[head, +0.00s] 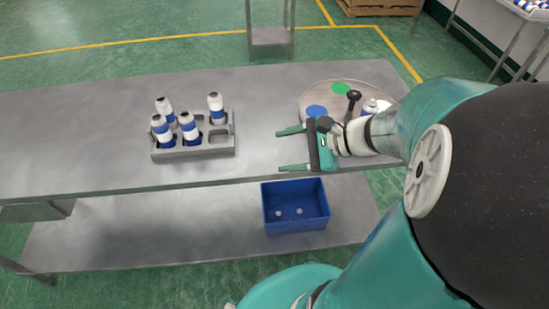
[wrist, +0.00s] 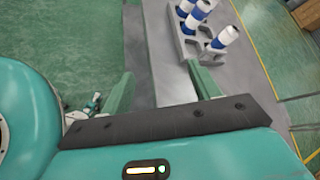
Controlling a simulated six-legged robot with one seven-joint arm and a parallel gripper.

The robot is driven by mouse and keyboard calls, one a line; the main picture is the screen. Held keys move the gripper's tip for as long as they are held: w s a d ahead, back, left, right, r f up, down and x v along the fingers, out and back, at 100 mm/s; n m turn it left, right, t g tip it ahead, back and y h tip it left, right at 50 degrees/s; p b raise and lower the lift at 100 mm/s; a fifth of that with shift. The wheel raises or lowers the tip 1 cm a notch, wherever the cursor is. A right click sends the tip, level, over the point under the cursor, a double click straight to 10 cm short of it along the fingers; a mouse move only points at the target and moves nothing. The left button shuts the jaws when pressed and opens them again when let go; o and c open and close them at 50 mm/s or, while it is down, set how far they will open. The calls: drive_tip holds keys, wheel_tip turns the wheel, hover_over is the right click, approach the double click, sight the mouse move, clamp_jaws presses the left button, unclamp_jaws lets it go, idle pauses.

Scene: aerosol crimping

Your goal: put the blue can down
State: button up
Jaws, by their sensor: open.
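Several white cans with blue bands stand in a grey rack (head: 208,150) on the table's left half. They include a back-right can (head: 216,103), a front-left can (head: 159,128) and a front-middle can (head: 188,127). I cannot tell which one is the task's blue can. My gripper (head: 280,150) is open and empty, to the right of the rack and apart from it, near the table's front edge. In the wrist view my gripper (wrist: 158,88) has nothing between its fingers, and a banded can (wrist: 225,37) shows in the rack beyond.
A round board (head: 312,97) at the right carries a blue disc (head: 316,111), a green disc (head: 340,88) and a black-knobbed lever (head: 353,97). A white item (head: 370,106) beside it is partly hidden by my arm. A blue bin (head: 296,222) sits on the lower shelf. Bare tabletop lies between rack and gripper.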

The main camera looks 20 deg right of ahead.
drive_tip(key=s+a+n+g+h, duration=0.4)
drive_tip(key=s+a+n+g, duration=0.15)
drive_tip(key=n, duration=0.35)
wheel_tip(320, 180, up, 7)
drive_tip(key=a+n+t+h, duration=0.1)
drive_tip(key=n+t+h, duration=0.2)
drive_tip(key=n, duration=0.6)
drive_tip(key=h, duration=0.2)
drive_tip(key=shift+s+h, duration=0.3)
drive_tip(key=shift+s, duration=0.1)
drive_tip(key=shift+a+f+t, duration=0.1)
drive_tip(key=shift+f+t, duration=0.05)
drive_tip(key=shift+t, duration=0.1)
